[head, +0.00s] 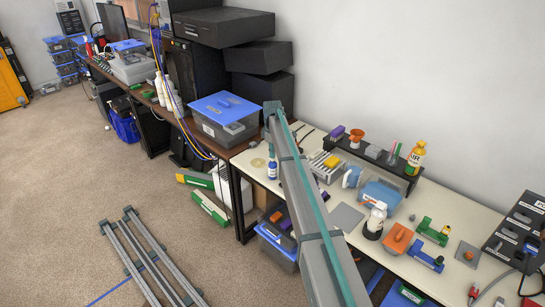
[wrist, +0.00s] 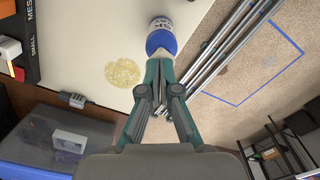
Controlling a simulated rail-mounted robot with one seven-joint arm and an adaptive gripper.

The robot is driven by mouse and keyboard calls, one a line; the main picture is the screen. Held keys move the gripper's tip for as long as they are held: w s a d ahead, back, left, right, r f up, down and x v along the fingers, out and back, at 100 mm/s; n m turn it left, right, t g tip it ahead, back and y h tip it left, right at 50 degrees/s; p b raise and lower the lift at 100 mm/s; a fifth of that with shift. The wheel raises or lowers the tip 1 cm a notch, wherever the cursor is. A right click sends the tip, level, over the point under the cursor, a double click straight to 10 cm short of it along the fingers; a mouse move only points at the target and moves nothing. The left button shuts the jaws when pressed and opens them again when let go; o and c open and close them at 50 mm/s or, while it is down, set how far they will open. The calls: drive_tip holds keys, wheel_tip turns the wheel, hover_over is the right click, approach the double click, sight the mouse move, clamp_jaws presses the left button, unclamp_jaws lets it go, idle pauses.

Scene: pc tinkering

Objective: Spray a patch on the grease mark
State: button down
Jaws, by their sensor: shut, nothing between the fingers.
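A small blue bottle with a white label (head: 272,170) stands at the left end of the white table. In the wrist view the blue and white bottle (wrist: 161,38) is just beyond my fingertips. My gripper (wrist: 160,68) is shut and empty, with its fingertips pointing at the bottle. I cannot tell whether they touch it. The grease mark (wrist: 123,72) is a yellowish speckled round patch on the tabletop, left of my fingertips in the wrist view. It also shows faintly beside the bottle in the head view (head: 258,162). My gripper is not clear in the head view.
My arm crosses the head view in front of the table. A blue-lidded box (head: 224,112) stands on the brown desk beside the white table (head: 325,215). A black shelf (head: 372,160), a white bottle (head: 375,218) and several tools lie to the right.

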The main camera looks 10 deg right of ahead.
drive_tip(key=shift+r, duration=0.1)
drive_tip(key=shift+r+p, duration=0.5)
drive_tip(key=shift+r, duration=0.6)
drive_tip(key=shift+r, duration=0.1)
drive_tip(key=shift+r+p, duration=0.95)
drive_tip(key=shift+r, duration=1.45)
